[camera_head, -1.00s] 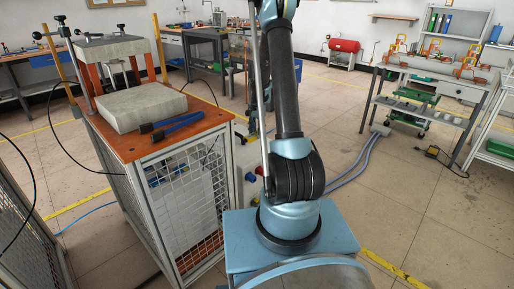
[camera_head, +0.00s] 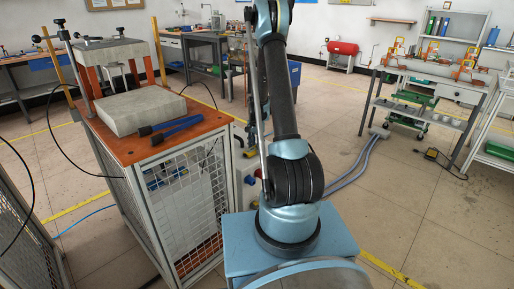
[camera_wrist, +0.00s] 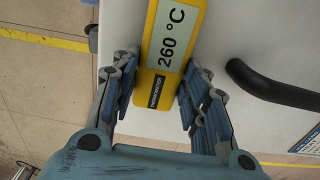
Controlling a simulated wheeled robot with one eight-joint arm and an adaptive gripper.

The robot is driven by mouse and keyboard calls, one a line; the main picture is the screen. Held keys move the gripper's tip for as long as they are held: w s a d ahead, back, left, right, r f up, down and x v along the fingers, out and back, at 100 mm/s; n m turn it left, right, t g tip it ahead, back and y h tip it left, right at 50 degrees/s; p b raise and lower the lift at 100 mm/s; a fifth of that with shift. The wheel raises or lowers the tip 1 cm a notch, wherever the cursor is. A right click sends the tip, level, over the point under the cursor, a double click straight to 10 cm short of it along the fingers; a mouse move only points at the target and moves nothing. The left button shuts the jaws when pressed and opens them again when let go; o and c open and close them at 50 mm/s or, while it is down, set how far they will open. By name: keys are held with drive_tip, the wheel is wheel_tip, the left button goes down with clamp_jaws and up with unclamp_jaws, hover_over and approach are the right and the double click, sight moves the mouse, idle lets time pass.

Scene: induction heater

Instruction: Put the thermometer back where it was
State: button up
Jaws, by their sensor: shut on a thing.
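The thermometer (camera_wrist: 156,78) is a yellow block with a grey-green display that reads 260 °C. In the wrist view it lies between the two fingers of my gripper (camera_wrist: 160,92), which is shut on it. Its upper end runs out of the top of the picture. The place where the thermometer was before cannot be told from these frames.
Behind the thermometer is a pale surface (camera_wrist: 225,125) with a black curved handle or tube (camera_wrist: 275,90) at right. The head view shows an orange-topped caged bench (camera_head: 150,145) with a grey slab (camera_head: 140,109) at left, and a shelved workbench (camera_head: 425,75) at right. Floor between is mostly clear.

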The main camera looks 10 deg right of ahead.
drive_tip(key=o, duration=1.1)
drive_tip(key=shift+r, duration=0.1)
wheel_tip(320, 180, up, 12)
drive_tip(key=s+r+n, duration=0.3)
drive_tip(key=s+r, duration=0.7)
drive_tip(key=s, duration=0.1)
drive_tip(key=s+a+r+n+t, duration=0.15)
drive_tip(key=s+r, duration=0.45)
drive_tip(key=s, duration=0.6)
drive_tip(key=s+f+n, duration=0.2)
drive_tip(key=s, duration=0.5)
drive_tip(key=s+f+n, duration=0.2)
drive_tip(key=s, duration=0.6)
drive_tip(key=s+f+n, duration=0.2)
drive_tip(key=s, duration=0.5)
drive_tip(key=shift+s+d+n+t, duration=0.15)
drive_tip(key=shift+d+n+t, duration=0.1)
drive_tip(key=shift+d+t, duration=0.1)
